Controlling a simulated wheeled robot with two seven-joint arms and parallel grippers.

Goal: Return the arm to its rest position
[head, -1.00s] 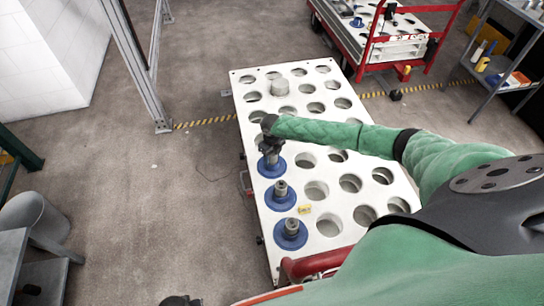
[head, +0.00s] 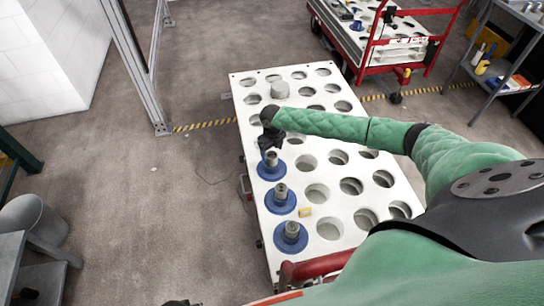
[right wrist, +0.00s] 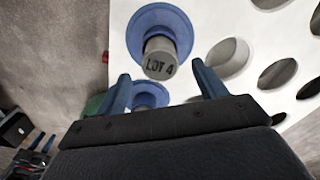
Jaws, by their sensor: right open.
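My right arm reaches in from the right over the white hole board (head: 311,165). My right gripper (head: 271,140) points down above the farthest of the blue-flanged grey posts (head: 271,168). In the right wrist view its two blue fingers (right wrist: 163,88) are spread and nothing sits between them. A grey post marked "LOT 4" (right wrist: 160,58) on a blue flange stands beyond the fingertips, apart from them. Another blue flange (right wrist: 150,95) shows partly behind the gripper. A dark piece at the head view's bottom edge may be my left gripper; its jaws cannot be made out.
Two more blue-flanged posts (head: 280,198) (head: 291,238) stand along the board's left edge. A red cart (head: 385,50) and a shelf (head: 510,70) stand behind.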

